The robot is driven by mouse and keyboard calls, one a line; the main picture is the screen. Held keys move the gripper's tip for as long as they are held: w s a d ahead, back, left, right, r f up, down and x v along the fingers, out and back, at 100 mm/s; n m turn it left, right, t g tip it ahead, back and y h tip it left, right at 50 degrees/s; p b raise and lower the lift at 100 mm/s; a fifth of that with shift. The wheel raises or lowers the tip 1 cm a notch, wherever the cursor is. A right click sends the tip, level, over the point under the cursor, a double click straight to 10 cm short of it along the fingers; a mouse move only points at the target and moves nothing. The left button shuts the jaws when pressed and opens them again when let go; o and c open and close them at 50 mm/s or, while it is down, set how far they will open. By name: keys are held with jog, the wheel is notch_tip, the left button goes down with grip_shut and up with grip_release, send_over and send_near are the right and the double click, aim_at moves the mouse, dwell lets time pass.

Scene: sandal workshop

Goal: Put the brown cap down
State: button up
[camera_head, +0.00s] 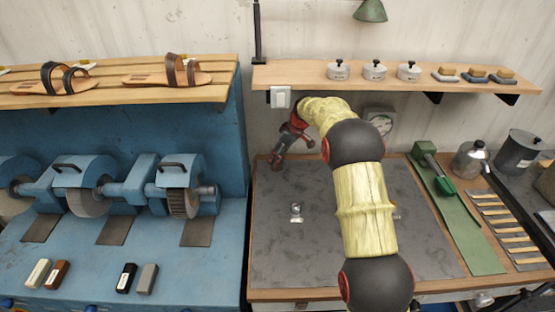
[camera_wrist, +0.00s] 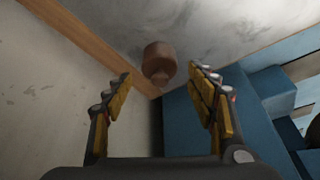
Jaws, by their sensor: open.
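The brown cap (camera_wrist: 159,62) is a small, rounded brown piece in the wrist view, a little beyond my fingertips and roughly midway between them. It appears to rest on the grey mat (camera_wrist: 215,30), near the mat's back left corner. My gripper (camera_wrist: 163,82) is open, with a clear gap between each finger and the cap. In the head view my gripper (camera_head: 280,158) hangs low over the back left corner of the mat (camera_head: 290,250). There the cap cannot be told apart from the reddish-brown gripper parts.
A small metal piece (camera_head: 296,208) lies on the mat. The blue machine bench (camera_head: 215,265) stands close to the left. A wooden shelf (camera_head: 300,76) with lidded pots hangs above. A green strip (camera_head: 465,235) lies to the right. The mat's front left is clear.

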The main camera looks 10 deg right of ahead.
jog(key=s+d+p, duration=0.1)
jog(key=s+d, duration=0.7)
jog(key=shift+s+d, duration=0.15)
jog(key=shift+d, duration=0.05)
jog(key=s+a+r+m+h, duration=0.15)
jog(key=s+a+r, duration=0.25)
jog(key=s+r, duration=0.55)
jog(key=s+a+r+m, duration=0.2)
jog(key=s+a+r, duration=0.1)
jog(key=s+r, duration=0.7)
jog(key=s+a+r+m+t+h, duration=0.1)
jog(key=s+m, duration=0.4)
jog(key=s, duration=2.2)
jog(key=shift+a+r+t+h, duration=0.35)
jog(key=shift+a+r+t, duration=0.3)
jog(key=shift+r+t, duration=0.05)
jog(key=shift+m, duration=0.25)
